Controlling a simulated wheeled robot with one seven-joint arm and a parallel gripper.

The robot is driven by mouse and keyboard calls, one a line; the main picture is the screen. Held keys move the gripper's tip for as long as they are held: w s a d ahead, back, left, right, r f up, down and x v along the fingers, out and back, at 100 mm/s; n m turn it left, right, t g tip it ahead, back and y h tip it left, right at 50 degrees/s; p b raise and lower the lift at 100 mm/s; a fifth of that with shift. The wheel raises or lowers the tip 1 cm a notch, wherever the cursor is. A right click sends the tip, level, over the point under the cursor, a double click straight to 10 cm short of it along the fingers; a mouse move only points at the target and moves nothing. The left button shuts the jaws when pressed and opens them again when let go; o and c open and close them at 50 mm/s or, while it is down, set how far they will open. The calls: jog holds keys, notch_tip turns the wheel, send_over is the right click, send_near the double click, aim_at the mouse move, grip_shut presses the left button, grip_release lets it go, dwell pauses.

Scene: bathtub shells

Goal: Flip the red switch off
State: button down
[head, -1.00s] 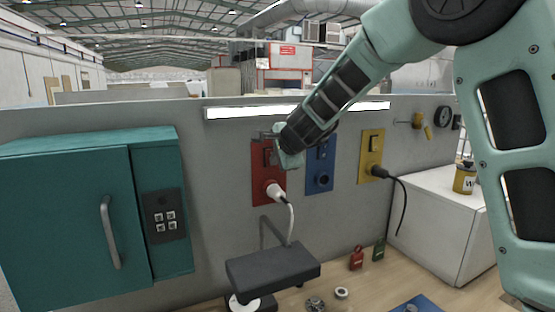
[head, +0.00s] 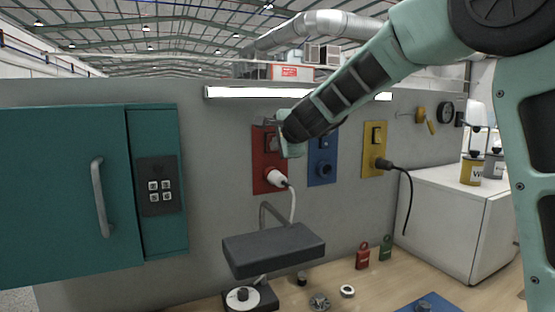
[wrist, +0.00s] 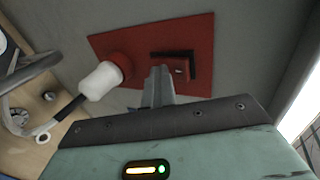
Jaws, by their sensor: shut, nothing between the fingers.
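The red panel (head: 260,170) is mounted on the grey wall, with a dark red switch (head: 271,143) on its upper part and a white plug in its lower socket. The wrist view shows the switch (wrist: 178,70) with a dark frame around it. My gripper (head: 266,122) is shut and empty at the upper part of the red panel, beside the switch. In the wrist view its fingertips (wrist: 160,74) overlap the switch's near-left edge. I cannot tell whether they touch it. My wrist hides part of the panel's right side in the head view.
A blue panel (head: 321,170) and a yellow panel (head: 374,142) with a black plug are to the right. The white plug (head: 276,178) and its cable hang below the switch. A teal cabinet (head: 70,190) stands left. A dark lamp-like arm (head: 273,248) juts out below.

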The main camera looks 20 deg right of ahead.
jog(key=b, duration=0.1)
jog(key=t+b, duration=0.1)
jog(key=b, duration=0.1)
jog(key=shift+w+f+b, duration=0.15)
jog(key=shift+f+b, duration=0.15)
jog(key=shift+d+r+b, duration=0.1)
jog(key=shift+r+b, duration=0.1)
jog(key=shift+b, duration=0.75)
jog(key=shift+r, duration=0.2)
